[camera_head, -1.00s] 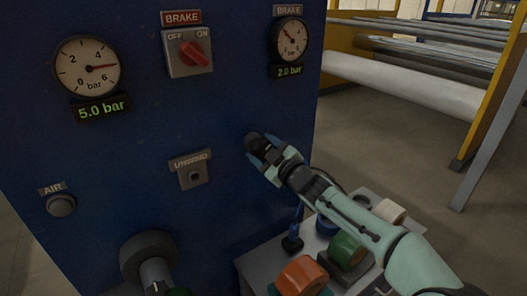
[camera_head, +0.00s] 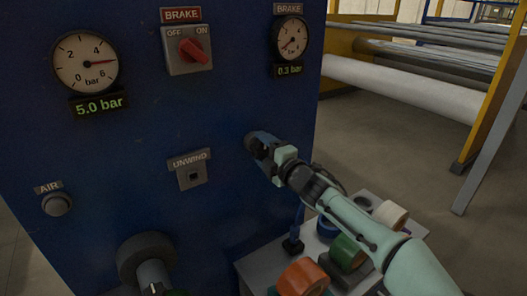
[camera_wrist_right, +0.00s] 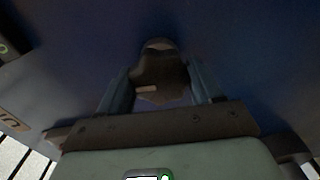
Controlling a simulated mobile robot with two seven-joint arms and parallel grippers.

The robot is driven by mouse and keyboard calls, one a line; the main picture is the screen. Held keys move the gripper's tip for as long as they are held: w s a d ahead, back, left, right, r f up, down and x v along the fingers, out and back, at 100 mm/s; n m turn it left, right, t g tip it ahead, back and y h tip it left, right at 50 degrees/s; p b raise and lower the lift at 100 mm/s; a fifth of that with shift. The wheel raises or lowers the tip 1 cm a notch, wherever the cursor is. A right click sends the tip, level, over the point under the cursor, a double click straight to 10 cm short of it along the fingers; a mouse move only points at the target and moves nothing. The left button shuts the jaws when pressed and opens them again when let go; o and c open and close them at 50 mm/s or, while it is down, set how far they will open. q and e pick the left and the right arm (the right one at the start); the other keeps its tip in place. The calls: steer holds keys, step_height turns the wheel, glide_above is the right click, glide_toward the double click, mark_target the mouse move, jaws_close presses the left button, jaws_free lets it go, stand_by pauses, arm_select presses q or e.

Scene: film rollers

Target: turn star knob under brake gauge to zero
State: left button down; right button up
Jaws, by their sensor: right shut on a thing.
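The brake gauge (camera_head: 291,39) is at the upper right of the blue panel, with a green readout of 0.3 bar and its needle at the low end. My right gripper (camera_head: 253,143) is at the panel below that gauge. It is shut on the dark star knob, which shows between the two fingers in the right wrist view (camera_wrist_right: 160,75). In the head view the gripper mostly hides the knob. My left gripper is not in view.
A cart with an orange roll (camera_head: 303,277) and a green roll (camera_head: 347,252) stands below my right arm.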

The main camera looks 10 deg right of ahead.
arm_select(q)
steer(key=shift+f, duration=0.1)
arm_select(e)
steer(key=shift+n, duration=0.5)
steer(key=o, duration=1)
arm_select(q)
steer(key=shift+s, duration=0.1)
arm_select(e)
steer(key=shift+s+d, duration=0.2)
steer(key=shift+s, duration=0.15)
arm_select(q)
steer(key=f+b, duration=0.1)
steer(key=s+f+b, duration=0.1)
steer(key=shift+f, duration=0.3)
arm_select(e)
steer(key=v, duration=1.2)
steer(key=shift+s+d, duration=0.1)
steer(key=shift+s, duration=0.2)
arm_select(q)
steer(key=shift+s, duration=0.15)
